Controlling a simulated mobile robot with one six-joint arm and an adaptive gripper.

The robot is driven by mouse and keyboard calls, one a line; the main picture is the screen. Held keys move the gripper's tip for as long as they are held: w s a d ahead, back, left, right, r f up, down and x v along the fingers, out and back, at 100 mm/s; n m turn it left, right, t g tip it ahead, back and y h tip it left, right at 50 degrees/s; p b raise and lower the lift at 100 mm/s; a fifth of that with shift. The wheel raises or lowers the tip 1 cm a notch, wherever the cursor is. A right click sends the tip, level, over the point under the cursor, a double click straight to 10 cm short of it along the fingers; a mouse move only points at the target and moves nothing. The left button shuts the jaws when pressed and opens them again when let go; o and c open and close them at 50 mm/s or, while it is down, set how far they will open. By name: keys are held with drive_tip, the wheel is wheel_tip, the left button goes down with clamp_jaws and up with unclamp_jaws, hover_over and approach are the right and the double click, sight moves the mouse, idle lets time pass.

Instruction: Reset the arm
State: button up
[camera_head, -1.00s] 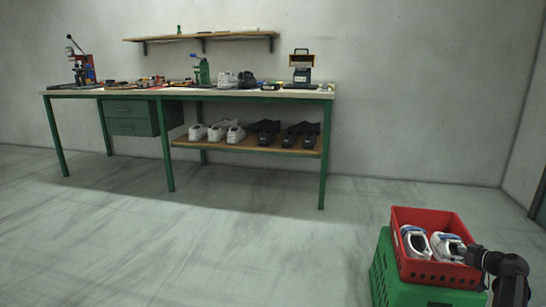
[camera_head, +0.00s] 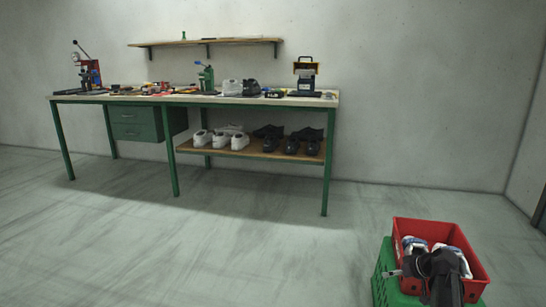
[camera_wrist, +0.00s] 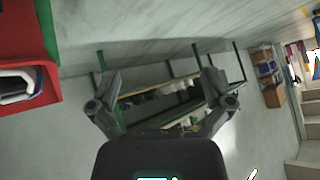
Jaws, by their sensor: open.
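My gripper (camera_wrist: 162,88) shows in the wrist view with its two fingers spread wide and nothing between them. In the head view my dark arm is over the front part of the red crate (camera_head: 428,222) at the lower right and hides some of its contents. White and blue shoes (camera_head: 413,243) lie in this crate. The crate's red wall also shows in the wrist view at the left edge (camera_wrist: 22,22), with a shoe (camera_wrist: 18,86) inside, to the left of my fingers.
The red crate stands on a green crate (camera_head: 382,282). A green-legged workbench (camera_head: 230,101) with tools and shoes on top stands at the back wall. More white shoes (camera_head: 239,142) and black shoes (camera_head: 292,146) are on its lower shelf (camera_head: 250,153). The floor between is clear.

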drive_tip(key=s+a+r+m+g+h+p, duration=0.1)
drive_tip(key=s+a+r+g+h+p, duration=0.1)
drive_tip(key=s+a+p, duration=0.4)
drive_tip(key=s+a+r+m+g+h+p, duration=0.1)
drive_tip(key=s+a+r+g+h, duration=0.1)
drive_tip(key=s+a, duration=0.5)
drive_tip(key=s+a+r+m+g+h+p, duration=0.1)
drive_tip(key=s+a+r+g+h+p, duration=0.2)
drive_tip(key=a, duration=0.6)
wheel_tip(320, 180, up, 36)
drive_tip(key=y+p, duration=0.1)
drive_tip(key=p, duration=3.6)
drive_tip(key=shift+p, duration=0.3)
drive_tip(key=shift+w+a, duration=0.1)
drive_tip(key=shift+a, duration=0.05)
